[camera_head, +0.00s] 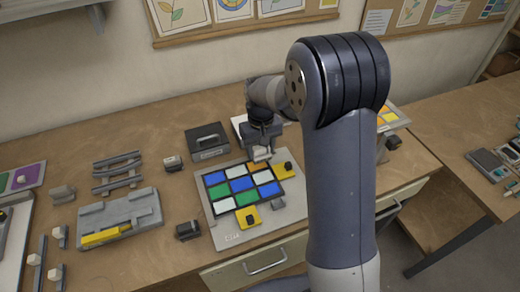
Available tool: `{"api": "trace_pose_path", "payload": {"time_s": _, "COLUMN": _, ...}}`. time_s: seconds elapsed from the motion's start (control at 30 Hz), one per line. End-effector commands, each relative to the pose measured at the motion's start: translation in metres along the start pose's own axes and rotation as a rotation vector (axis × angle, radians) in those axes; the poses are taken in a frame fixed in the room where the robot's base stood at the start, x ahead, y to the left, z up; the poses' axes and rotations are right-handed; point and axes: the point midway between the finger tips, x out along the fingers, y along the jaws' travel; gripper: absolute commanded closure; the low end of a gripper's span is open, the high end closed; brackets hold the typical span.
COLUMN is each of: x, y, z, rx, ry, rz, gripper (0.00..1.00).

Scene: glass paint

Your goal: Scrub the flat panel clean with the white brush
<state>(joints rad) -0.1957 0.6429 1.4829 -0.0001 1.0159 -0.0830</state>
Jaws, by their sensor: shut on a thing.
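The flat panel (240,184) is a dark-framed grid of blue, green, white and orange panes. It lies on a pale grey board on the wooden workbench. My gripper (261,150) points down over the panel's upper right part and is shut on the white brush (261,155). Only a small pale part of the brush shows under the jaws. It is at or just above the panel near the orange pane; I cannot tell whether it touches.
A dark case (207,141) stands behind the panel. A grey fixture with a yellow bar (118,215) and a slatted rack (117,171) lie to the left.

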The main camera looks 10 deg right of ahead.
Motion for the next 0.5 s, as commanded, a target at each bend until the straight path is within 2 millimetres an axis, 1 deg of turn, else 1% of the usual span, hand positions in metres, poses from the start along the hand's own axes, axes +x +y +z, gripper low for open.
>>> {"api": "trace_pose_path", "payload": {"time_s": 0.03, "x": -0.008, "y": 0.0, "z": 0.001, "rx": 0.0, "ry": 0.001, "rz": 0.0, "gripper": 0.69}}
{"api": "trace_pose_path", "payload": {"time_s": 0.3, "x": -0.03, "y": 0.001, "z": 0.004, "rx": 0.002, "ry": 0.001, "rz": 0.0, "gripper": 0.69}}
{"api": "trace_pose_path", "payload": {"time_s": 0.5, "x": -0.032, "y": 0.001, "z": 0.004, "rx": 0.002, "ry": 0.0, "rz": 0.0, "gripper": 0.69}}
